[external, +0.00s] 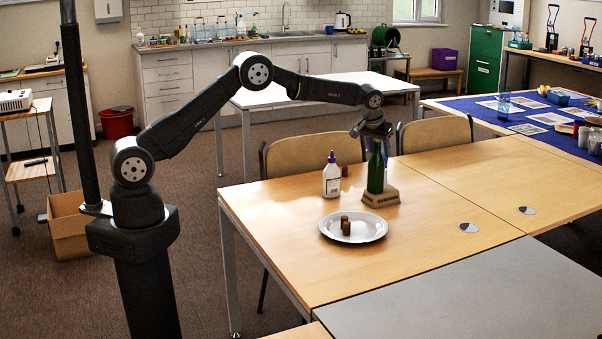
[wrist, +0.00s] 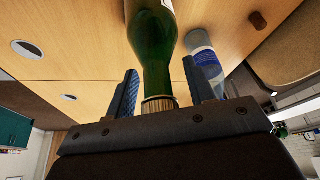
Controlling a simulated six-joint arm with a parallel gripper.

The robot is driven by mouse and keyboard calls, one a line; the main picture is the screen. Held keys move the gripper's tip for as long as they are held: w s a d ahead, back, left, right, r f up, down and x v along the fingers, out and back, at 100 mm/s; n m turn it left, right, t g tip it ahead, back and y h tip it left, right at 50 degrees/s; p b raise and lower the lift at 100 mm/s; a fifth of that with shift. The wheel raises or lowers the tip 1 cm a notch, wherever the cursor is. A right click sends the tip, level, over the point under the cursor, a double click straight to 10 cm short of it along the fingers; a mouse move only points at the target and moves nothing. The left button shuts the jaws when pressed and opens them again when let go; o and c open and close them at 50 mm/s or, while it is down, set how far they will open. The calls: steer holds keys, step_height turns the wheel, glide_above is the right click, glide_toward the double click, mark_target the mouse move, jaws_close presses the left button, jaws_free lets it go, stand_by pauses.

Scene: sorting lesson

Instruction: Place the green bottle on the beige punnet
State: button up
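The green bottle (external: 376,173) is upright, its lower end at the beige punnet (external: 382,199) on the wooden table. It appears to rest on the punnet's left part; the exact contact is too small to tell. My gripper (external: 375,138) is above, at the bottle's top, pointing down. In the wrist view, the green bottle (wrist: 153,45) runs between the two blue fingers of my gripper (wrist: 160,80), its gold-brown cap close to the palm. The fingers stand apart with a visible gap on the right of the neck. The bottle's base and the punnet are outside the wrist view.
A white bottle (external: 332,178) with a purple cap stands just left of the punnet. A brown cork-like piece (external: 345,171) is behind it. The table's right side is clear.

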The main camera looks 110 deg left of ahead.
steer(key=shift+r, duration=0.1)
steer(key=v, duration=1.2)
steer(key=x, duration=1.2)
step_height(320, 180, up, 2)
steer(key=shift+r, duration=0.85)
